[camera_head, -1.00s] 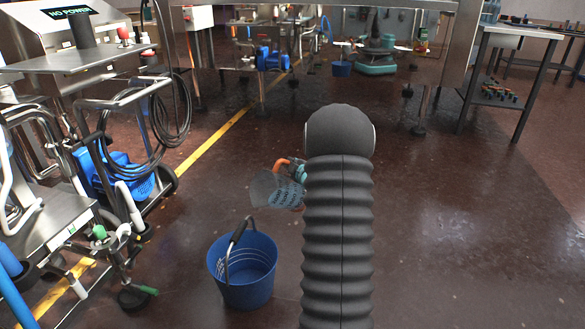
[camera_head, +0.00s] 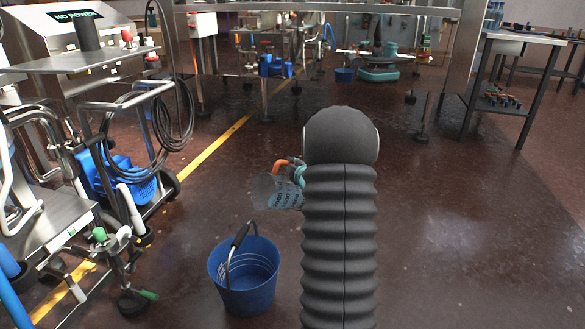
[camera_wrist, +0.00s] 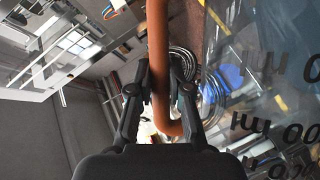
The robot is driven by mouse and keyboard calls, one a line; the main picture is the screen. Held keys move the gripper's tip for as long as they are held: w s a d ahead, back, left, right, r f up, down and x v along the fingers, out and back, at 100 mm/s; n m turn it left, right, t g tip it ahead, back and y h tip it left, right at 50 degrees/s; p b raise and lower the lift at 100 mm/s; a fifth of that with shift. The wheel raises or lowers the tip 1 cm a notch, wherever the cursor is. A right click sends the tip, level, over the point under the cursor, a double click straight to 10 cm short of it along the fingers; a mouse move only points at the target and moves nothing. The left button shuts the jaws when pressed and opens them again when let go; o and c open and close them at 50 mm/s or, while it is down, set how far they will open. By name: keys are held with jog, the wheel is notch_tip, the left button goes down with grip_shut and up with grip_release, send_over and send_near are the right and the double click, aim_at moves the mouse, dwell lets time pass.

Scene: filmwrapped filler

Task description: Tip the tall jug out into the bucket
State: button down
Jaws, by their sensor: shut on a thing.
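The tall jug (camera_head: 283,193) is see-through with blue-grey markings and an orange handle. In the head view it is tilted onto its side, its wide end to the left, partly hidden by my arm. In the wrist view its clear wall with printed ml marks (camera_wrist: 265,95) fills the right side. My gripper (camera_wrist: 159,88) is shut on the orange handle between its two fingers. The blue bucket (camera_head: 247,295), with a dark-gripped handle, stands on the floor below the jug in the picture. I cannot tell whether the jug's mouth is over it. No contents or flow can be made out.
A steel machine with a cart (camera_head: 125,180) and hoses stands on the left beside a yellow floor line (camera_head: 215,143). Steel tables (camera_head: 513,110) stand at the back right. The brown floor (camera_head: 460,230) to the right is clear.

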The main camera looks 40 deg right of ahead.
aim_at(283, 161)
jog(key=shift+a+r+n+b, duration=0.3)
jog(key=shift+a+r+b, duration=0.05)
jog(key=shift+r, duration=0.1)
jog(key=shift+a+r, duration=0.2)
jog(key=shift+a+r+b, duration=0.1)
jog(key=shift+r+b, duration=0.1)
jog(key=shift+b, duration=0.15)
jog(key=shift+a+r+n+t+h+b, duration=0.3)
jog(key=shift+a+r+n+h+b, duration=0.15)
jog(key=shift+b, duration=0.85)
jog(key=shift+a+r+n, duration=0.2)
jog(key=shift+a+n, duration=0.05)
jog(key=shift+s+a+r, duration=0.1)
jog(key=shift+a+r, duration=0.15)
jog(key=shift+a, duration=0.05)
jog(key=shift+a+r+n+t+h, duration=0.3)
jog(key=shift+a+r+n, duration=0.45)
jog(key=shift+a, duration=0.25)
jog(key=shift+s+a+r+n+t+h, duration=0.15)
jog(key=shift+a+r+n+t, duration=0.15)
jog(key=shift+a+n, duration=0.4)
jog(key=shift+a+r+n+t+h, duration=0.1)
jog(key=shift+a+r+n+t, duration=0.2)
jog(key=shift+a, duration=0.6)
dwell(1.3)
